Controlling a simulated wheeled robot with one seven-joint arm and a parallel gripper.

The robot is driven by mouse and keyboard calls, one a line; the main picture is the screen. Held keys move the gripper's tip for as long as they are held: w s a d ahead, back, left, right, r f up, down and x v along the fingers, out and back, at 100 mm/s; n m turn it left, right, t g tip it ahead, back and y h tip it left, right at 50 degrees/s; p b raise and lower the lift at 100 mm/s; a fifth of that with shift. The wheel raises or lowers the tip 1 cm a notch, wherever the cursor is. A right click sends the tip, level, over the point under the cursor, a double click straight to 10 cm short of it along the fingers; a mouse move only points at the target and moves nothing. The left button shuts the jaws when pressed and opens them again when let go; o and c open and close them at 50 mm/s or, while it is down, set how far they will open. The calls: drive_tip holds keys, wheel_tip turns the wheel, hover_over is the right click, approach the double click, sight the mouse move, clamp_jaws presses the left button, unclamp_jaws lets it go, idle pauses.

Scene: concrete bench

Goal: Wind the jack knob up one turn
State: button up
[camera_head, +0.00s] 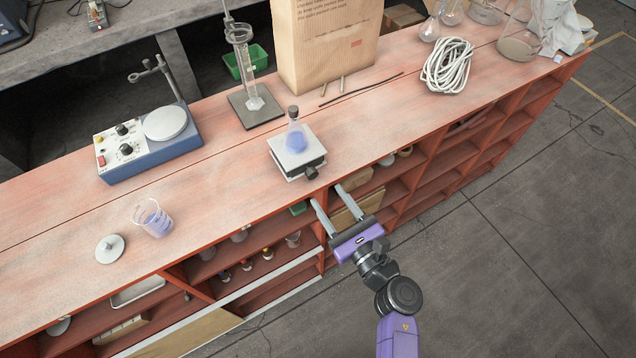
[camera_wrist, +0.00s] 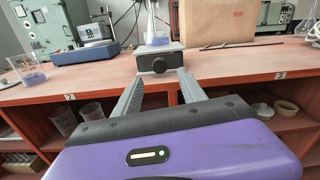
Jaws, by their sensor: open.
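The lab jack (camera_head: 297,155) stands near the front edge of the bench, with a pale top plate and a dark body. Its black knob (camera_head: 311,173) faces the front edge and my gripper; the knob also shows in the wrist view (camera_wrist: 159,66). A stoppered flask with bluish liquid (camera_head: 295,137) stands on the jack's plate. My gripper (camera_head: 326,194) is open and empty, just in front of the bench edge. In the wrist view its two fingers (camera_wrist: 157,84) point toward the knob, which appears beyond and between the tips, apart from them.
A blue hotplate stirrer (camera_head: 148,143), a beaker (camera_head: 153,218) and a round pale lid-like piece (camera_head: 110,249) lie left of the jack. A cylinder stand (camera_head: 254,107), a paper sack (camera_head: 325,50) and coiled rope (camera_head: 447,66) stand behind. Open shelves sit below the bench top.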

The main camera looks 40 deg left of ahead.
sight(314, 176)
drive_tip(key=x, duration=0.5)
drive_tip(key=shift+w+a, duration=0.15)
drive_tip(key=shift+a, duration=0.2)
drive_tip(key=shift+c, duration=0.2)
clamp_jaws()
